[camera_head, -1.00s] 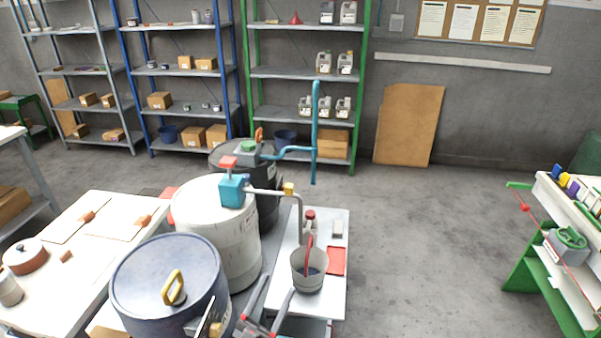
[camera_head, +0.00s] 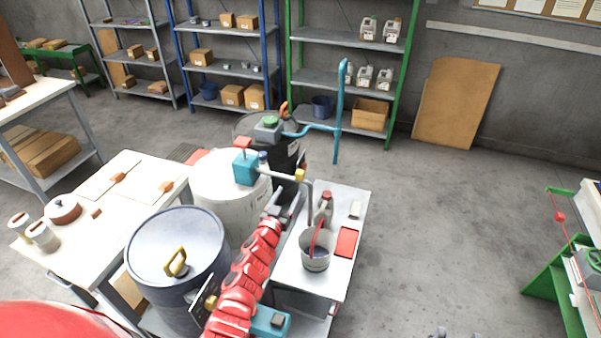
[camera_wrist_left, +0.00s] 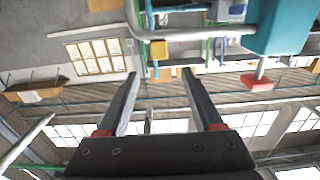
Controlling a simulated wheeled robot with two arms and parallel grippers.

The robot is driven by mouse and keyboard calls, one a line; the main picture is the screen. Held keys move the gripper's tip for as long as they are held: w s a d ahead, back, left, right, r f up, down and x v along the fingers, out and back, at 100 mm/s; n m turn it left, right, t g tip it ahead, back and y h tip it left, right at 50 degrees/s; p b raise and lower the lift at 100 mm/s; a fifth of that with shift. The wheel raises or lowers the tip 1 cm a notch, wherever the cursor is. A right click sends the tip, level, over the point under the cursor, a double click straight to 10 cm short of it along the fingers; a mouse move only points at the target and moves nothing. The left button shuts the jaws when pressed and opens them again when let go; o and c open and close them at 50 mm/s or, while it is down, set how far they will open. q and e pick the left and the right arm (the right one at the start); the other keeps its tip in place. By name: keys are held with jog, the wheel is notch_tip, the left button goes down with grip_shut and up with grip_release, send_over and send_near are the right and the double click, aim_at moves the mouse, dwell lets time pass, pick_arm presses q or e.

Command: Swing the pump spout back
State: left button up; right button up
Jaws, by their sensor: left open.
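The pump has a teal body (camera_head: 246,168) with a red top on the white drum (camera_head: 215,200). Its grey spout (camera_head: 284,175) reaches right, past a yellow collar (camera_head: 300,175), and bends down above the grey bucket (camera_head: 316,251). My left gripper (camera_head: 294,190) is just below the spout in the head view, partly hidden by its own arm. In the left wrist view its fingers (camera_wrist_left: 165,90) are apart with nothing between them. The spout (camera_wrist_left: 195,33), yellow collar (camera_wrist_left: 159,49) and teal body (camera_wrist_left: 280,25) lie beyond the fingertips. Small grey tips, perhaps my right gripper (camera_head: 457,334), show at the bottom edge.
A blue drum (camera_head: 178,250) stands close left of my left arm. A dark drum with a blue curved pipe (camera_head: 338,110) stands behind the white drum. The bucket, a red tray (camera_head: 347,242) and a red-topped bottle (camera_head: 326,206) share the white bench (camera_head: 290,270).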

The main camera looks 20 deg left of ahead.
aim_at(298, 177)
pick_arm(q)
jog(key=w+b, duration=0.2)
jog(key=w, duration=0.3)
jog(key=w+b, duration=0.2)
jog(key=w, duration=0.3)
jog(key=shift+w+d+f, duration=0.1)
jog(key=shift+d+f, duration=0.1)
jog(key=shift+w+r+b, duration=0.15)
jog(key=shift+w+b, duration=0.55)
jog(key=shift+w, duration=0.05)
grip_shut()
dwell(0.6)
